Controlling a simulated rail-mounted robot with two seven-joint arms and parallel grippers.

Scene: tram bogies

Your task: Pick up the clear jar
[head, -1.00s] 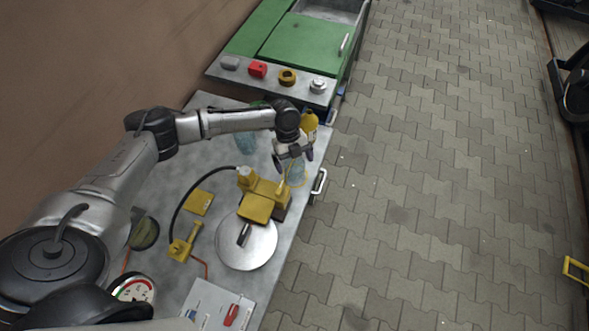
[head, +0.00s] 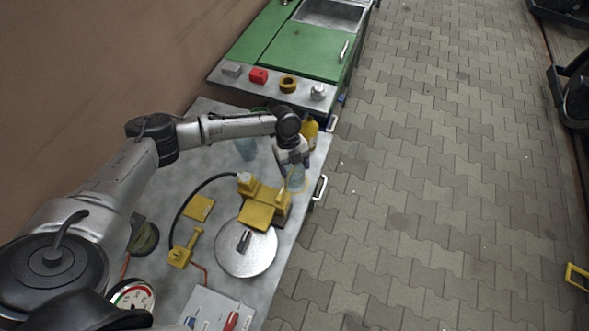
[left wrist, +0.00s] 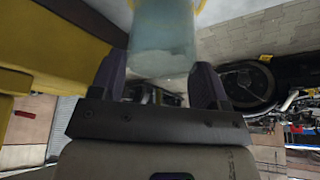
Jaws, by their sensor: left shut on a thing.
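The clear jar (head: 297,179), pale blue and see-through, is near the right edge of the metal bench, beside the yellow device. My left gripper (head: 294,163) comes down on it from above and is shut on it. In the left wrist view, the jar (left wrist: 163,42) sits between the two dark fingers of the left gripper (left wrist: 160,76). Its far end runs out of the top of the picture. I cannot tell whether it still touches the bench. My right gripper is not in view.
A yellow bottle (head: 309,131) stands just behind the gripper. A yellow device (head: 262,203) and a round metal plate (head: 246,252) are close in front. Another bluish clear vessel (head: 245,148) stands left, under my arm. A drawer handle (head: 320,188) juts from the bench's right side.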

